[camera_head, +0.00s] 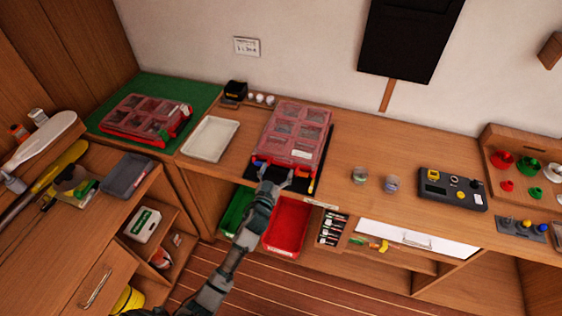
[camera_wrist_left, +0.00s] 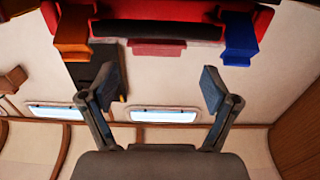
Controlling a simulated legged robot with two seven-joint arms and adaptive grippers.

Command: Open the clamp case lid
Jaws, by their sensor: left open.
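The clamp case, a red case with a clear pinkish lid (camera_head: 297,130), lies at the middle of the bench; its lid looks down. Its front edge carries a blue latch (camera_head: 257,164) and an orange-red latch (camera_head: 303,172). The wrist view shows the red front (camera_wrist_left: 150,10) at the top, with the orange latch (camera_wrist_left: 73,35), the blue latch (camera_wrist_left: 240,38) and a reddish tab (camera_wrist_left: 157,47) between them. My left gripper (camera_head: 268,183) is at the front edge; in the wrist view its fingers (camera_wrist_left: 160,85) are apart, with nothing between them. Whether it touches is unclear.
A similar red case (camera_head: 147,117) lies on a green mat (camera_head: 185,90) at left. A pale tray (camera_head: 210,139) sits beside the clamp case. Red (camera_head: 287,225) and green bins are below the front edge. Two small jars (camera_head: 360,175) and a dark device (camera_head: 452,188) stand right.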

